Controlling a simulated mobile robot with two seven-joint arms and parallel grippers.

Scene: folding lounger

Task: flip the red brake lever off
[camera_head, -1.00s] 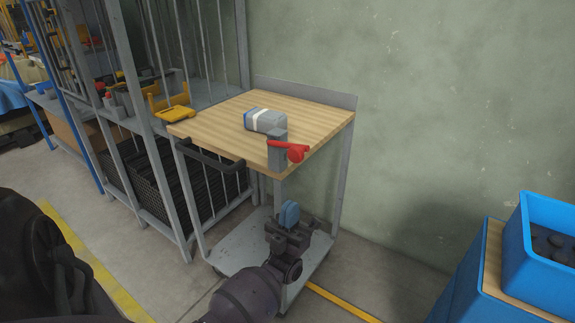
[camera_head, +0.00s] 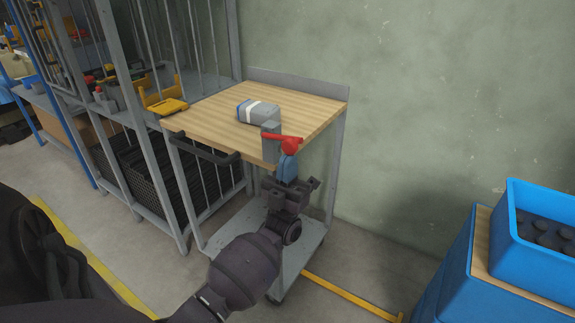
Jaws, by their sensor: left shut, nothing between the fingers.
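The red brake lever (camera_head: 279,138) is on a grey block (camera_head: 270,147) at the front corner of the cart's wooden top (camera_head: 205,131). The lever's arm runs roughly level, with its round red knob (camera_head: 292,143) at the right end. My left gripper (camera_head: 288,165) is just below the knob, its blue fingertips pointing up and shut with nothing between them. The fingertips look very close to the knob; I cannot tell whether they touch. My right gripper is not in view.
A grey and white box-like object (camera_head: 258,111) lies on the cart top behind the lever. The cart has a black handle (camera_head: 205,153). A grey rack stands at left. Blue bins (camera_head: 545,262) stand at right. The wall is behind.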

